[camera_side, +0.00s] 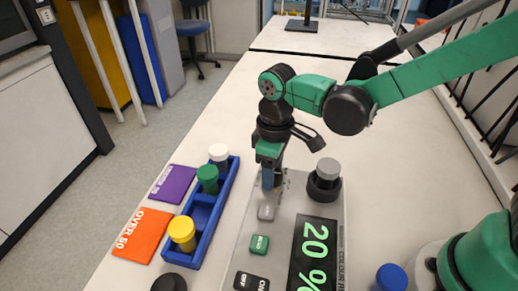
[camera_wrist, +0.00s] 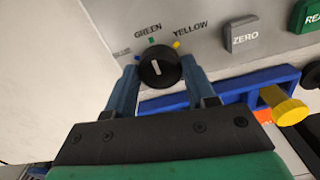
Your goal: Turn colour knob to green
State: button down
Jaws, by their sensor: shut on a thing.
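The colour knob (camera_wrist: 165,76) is a round black dial with a white pointer line on its face, set in a grey panel. In the wrist view its pointer tilts slightly left of straight up, roughly toward the green mark (camera_wrist: 151,41) under the word GREEN. The yellow mark (camera_wrist: 176,44) under YELLOW is to its right. My gripper (camera_wrist: 157,85) has one blue finger on each side of the knob and is shut on it. In the side view my gripper (camera_side: 268,182) points down over the grey colour reader (camera_side: 277,215). The knob is hidden there.
The reader's screen (camera_side: 313,255) shows 20 %, beside a green button (camera_side: 259,244). A grey-capped vial (camera_side: 327,169) stands in a black holder right of my gripper. A blue rack (camera_side: 207,231) with white-, green- and yellow-capped vials stands left, beside purple (camera_side: 173,184) and orange (camera_side: 142,234) cards.

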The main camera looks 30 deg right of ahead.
jog(key=shift+c, duration=1.4)
grip_release()
jog(key=shift+r, duration=2.8)
jog(key=s+d+r+m+t, duration=0.1)
jog(key=s+d+m+t, duration=0.1)
jog(key=d, duration=0.4)
jog(key=s+d+r+m+t, duration=0.2)
jog(key=s+d+m+t, duration=0.1)
jog(key=d+m+t, duration=0.2)
jog(key=shift+d, duration=0.35)
